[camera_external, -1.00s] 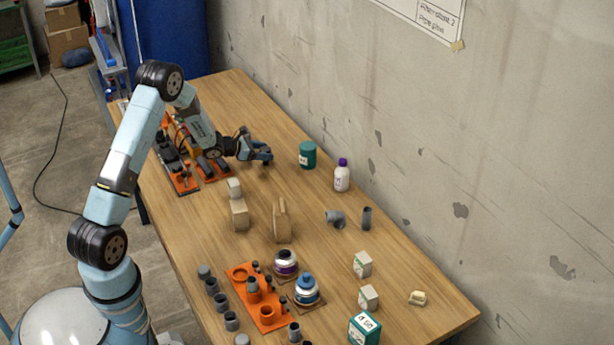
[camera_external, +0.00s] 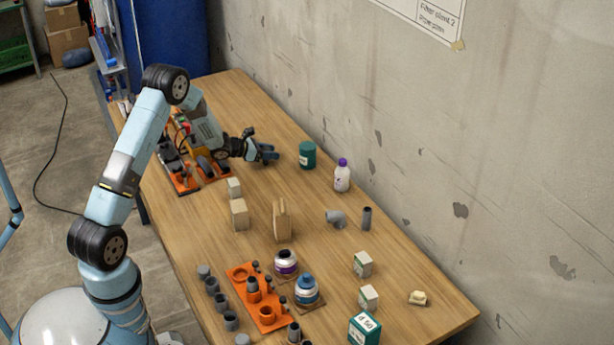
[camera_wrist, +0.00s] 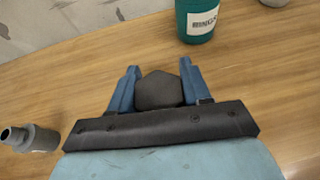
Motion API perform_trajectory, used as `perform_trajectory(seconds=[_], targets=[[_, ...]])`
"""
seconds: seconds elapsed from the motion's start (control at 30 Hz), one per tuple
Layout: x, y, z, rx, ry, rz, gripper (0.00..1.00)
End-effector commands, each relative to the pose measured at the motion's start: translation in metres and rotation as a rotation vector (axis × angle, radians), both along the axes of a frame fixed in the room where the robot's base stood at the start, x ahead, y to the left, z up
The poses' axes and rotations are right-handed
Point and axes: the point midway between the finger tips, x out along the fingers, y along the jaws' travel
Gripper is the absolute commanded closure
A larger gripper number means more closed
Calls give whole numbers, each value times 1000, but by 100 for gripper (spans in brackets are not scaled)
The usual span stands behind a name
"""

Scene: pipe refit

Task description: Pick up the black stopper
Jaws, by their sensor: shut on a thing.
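The black stopper (camera_wrist: 159,90) is a dark, faceted piece. In the wrist view it sits between the two blue fingers of my gripper (camera_wrist: 159,84), which is shut on it. In the external view my gripper (camera_external: 266,152) is over the far part of the wooden table, to the left of a teal jar. The stopper is hard to make out there. How far it is above the table I cannot tell.
The teal jar (camera_external: 307,155) stands close to the right of my gripper, with a white purple-capped bottle (camera_external: 342,176) beyond it. Wooden blocks (camera_external: 239,214) and an orange rack (camera_external: 258,300) are nearer. A grey fitting (camera_wrist: 32,138) lies left in the wrist view.

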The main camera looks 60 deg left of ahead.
Motion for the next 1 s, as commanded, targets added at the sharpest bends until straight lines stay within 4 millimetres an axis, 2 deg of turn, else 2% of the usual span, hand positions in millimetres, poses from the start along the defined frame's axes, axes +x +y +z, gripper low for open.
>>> perform_trajectory(seconds=[0.1,0.33,0.47,0.63,1.0], targets=[[0,0,0,0,0,0,82],[0,0,1,0,0,0,82],[0,0,9,1,-2,0,82],[-1,0,36,3,-2,1,82],[-55,-22,97,0,0,1,82]])
